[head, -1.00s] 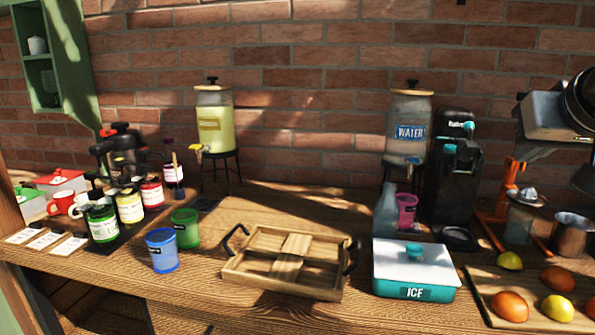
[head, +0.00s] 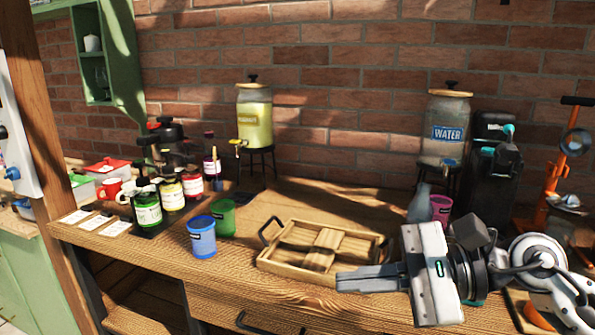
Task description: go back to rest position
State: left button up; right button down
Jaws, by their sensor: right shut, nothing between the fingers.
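My right gripper (head: 345,280) reaches in from the right in the head view. It is shut and empty, with its fingers pointing left in front of the wooden tray (head: 282,265). The gripper and arm hide most of the teal ice box and the fruit board at the right. My left gripper is out of view.
A blue cup (head: 201,238) and a green cup (head: 222,217) stand left of the tray. Syrup bottles (head: 148,208) stand further left. A lemonade dispenser (head: 254,110), a water dispenser (head: 446,125) and a black machine (head: 490,170) line the back. A pink cup (head: 440,208) stands behind my gripper.

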jog(key=d+f+n+t+h, duration=0.3)
jog(key=f+n+t+h, duration=0.3)
jog(key=f+n, duration=0.55)
jog(key=d+f+n+t+h, duration=0.4)
jog(key=f+n+t, duration=0.4)
jog(key=f+n, duration=0.4)
jog(key=s+f+m+g+h, duration=0.2)
jog(key=s+f+m+g, duration=0.4)
jog(key=s+f, duration=0.5)
jog(key=f+m, duration=0.1)
jog(key=m, duration=0.1)
jog(key=shift+d+f+m, duration=0.15)
jog(key=shift+f+m, duration=0.2)
jog(key=shift+f, duration=0.05)
